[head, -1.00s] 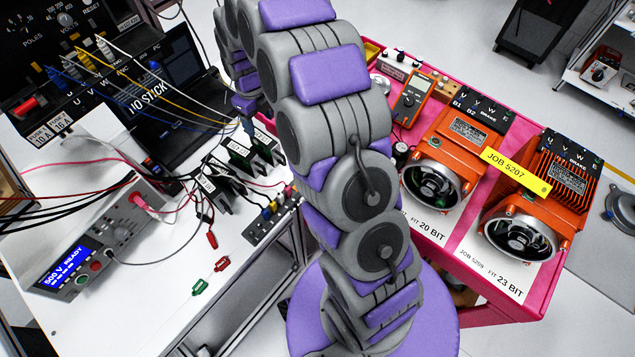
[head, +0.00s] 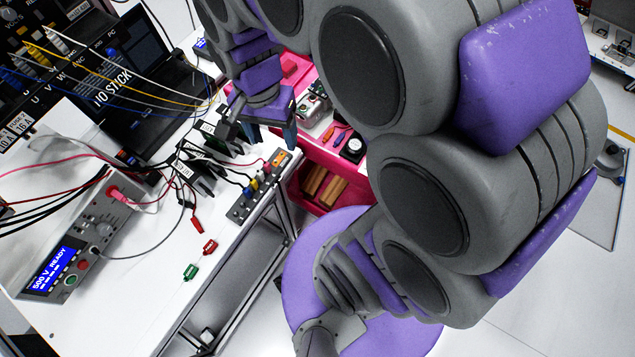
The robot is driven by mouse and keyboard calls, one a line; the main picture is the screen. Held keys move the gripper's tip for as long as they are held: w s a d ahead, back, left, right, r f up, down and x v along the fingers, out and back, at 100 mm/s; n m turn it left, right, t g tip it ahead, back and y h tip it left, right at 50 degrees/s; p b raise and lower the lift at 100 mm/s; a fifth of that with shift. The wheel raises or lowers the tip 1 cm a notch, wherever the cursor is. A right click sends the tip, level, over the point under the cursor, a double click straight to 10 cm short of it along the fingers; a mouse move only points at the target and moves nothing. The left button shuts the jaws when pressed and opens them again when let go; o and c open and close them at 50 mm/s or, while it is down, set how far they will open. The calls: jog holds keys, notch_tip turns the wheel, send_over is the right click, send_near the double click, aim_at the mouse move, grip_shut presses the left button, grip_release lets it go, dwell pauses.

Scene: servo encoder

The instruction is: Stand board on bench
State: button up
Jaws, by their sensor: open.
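My gripper (head: 258,130) is open above the back right edge of the white bench (head: 140,265), its fingers pointing down. Several dark boards (head: 192,168) with white labels stand on the bench just left of and below the gripper. They are crowded together, and the nearer finger partly hides the back ones. I see no board held between the fingers. I cannot tell whether a finger touches a board.
A connector strip (head: 258,187) lies on the bench's right edge. A "500 V READY" tester (head: 75,250) stands at front left, with cables across the bench.

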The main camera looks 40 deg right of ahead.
jog(key=s+n, duration=1)
jog(key=s, duration=0.4)
jog(key=shift+r+g, duration=0.3)
jog(key=shift+r, duration=0.15)
